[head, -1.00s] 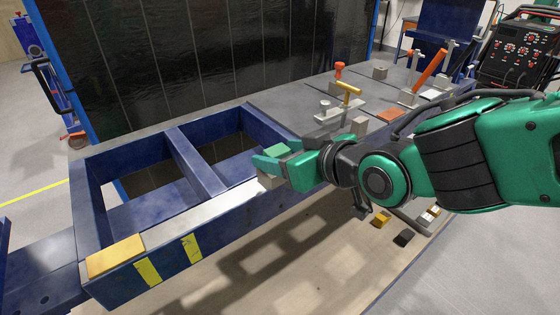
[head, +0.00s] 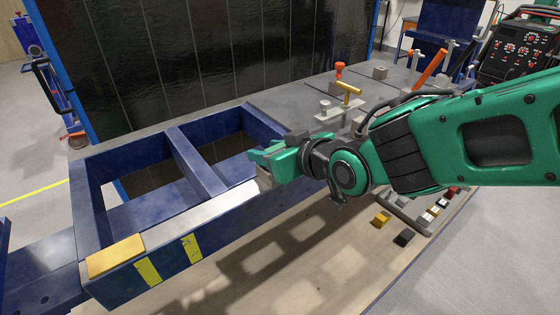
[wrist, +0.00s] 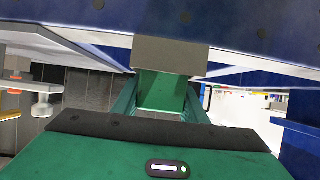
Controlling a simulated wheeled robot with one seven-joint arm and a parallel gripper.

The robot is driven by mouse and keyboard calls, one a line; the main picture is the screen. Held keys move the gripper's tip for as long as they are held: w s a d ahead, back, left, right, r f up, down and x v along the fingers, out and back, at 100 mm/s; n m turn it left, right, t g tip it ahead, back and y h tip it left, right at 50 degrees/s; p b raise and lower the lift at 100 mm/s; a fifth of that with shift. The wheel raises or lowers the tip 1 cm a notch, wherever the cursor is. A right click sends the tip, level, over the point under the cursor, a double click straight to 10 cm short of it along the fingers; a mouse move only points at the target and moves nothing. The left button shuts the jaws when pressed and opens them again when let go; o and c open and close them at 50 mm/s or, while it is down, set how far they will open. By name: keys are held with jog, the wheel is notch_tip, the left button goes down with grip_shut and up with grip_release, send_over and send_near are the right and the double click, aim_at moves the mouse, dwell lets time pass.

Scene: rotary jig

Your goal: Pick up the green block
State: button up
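In the wrist view the green block (wrist: 163,92) shows as a flat green face between my gripper's two green fingers. My gripper (head: 260,156) is at the front rail of the blue frame in the head view, tilted and pointing left. The fingers lie on both sides of the block, but I cannot tell whether they press on it. A grey block (wrist: 170,55) is just beyond the green one. The grey block also shows below the fingertips in the head view (head: 264,178). In the head view the green block is hard to separate from the green fingers.
The blue frame (head: 184,160) has open bays behind the rail. A yellow plate (head: 116,256) lies on its near left corner. Small blocks lie lower right.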

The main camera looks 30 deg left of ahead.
jog(key=shift+c, duration=0.9)
jog(key=shift+r, duration=0.1)
